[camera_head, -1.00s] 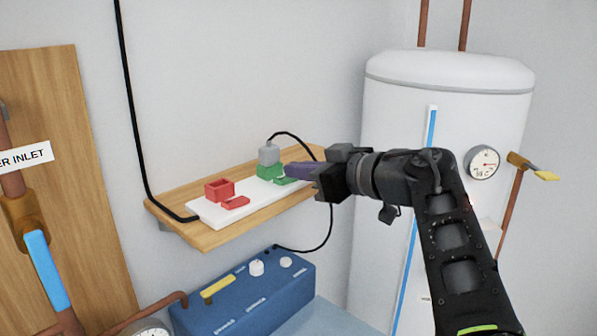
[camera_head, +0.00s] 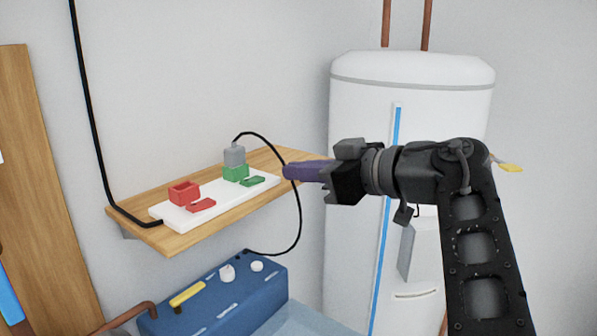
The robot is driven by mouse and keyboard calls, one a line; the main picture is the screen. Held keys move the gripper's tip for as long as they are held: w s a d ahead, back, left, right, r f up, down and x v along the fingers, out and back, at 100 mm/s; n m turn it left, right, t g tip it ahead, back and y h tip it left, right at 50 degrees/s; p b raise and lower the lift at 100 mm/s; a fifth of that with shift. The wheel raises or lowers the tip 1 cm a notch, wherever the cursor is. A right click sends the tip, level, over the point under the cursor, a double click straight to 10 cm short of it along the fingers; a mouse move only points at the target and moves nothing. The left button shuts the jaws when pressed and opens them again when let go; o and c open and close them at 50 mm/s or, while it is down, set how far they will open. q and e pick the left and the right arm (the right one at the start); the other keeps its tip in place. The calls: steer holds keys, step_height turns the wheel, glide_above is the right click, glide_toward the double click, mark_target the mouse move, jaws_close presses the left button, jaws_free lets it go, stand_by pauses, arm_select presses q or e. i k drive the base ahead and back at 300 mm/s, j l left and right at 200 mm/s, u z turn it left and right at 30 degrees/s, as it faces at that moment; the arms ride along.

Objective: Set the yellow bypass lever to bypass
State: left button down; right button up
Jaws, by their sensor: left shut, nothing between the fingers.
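A yellow bar-shaped lever (camera_head: 187,294) lies on top of the blue box (camera_head: 230,306) at the lower left. A second yellow handle (camera_head: 510,167) shows at the right, partly behind my arm; its valve body is hidden. I cannot read which one is marked bypass. My left gripper (camera_head: 288,171), with purple fingers, is shut and empty. In the picture it is just right of the shelf's green piece, above and right of the blue box, and apart from both yellow handles. My right gripper is not in view.
A wooden shelf (camera_head: 178,242) carries a white power strip (camera_head: 222,203) with red and green sockets and a grey plug (camera_head: 234,155). A black cable loops beside my fingers. A white tank (camera_head: 352,120) stands behind my arm. A blue valve handle (camera_head: 10,295) is at the left edge.

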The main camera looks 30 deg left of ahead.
mark_target(175, 302)
steer(key=l, duration=0.75)
steer(key=k+l, duration=0.1)
steer(key=l, duration=0.65)
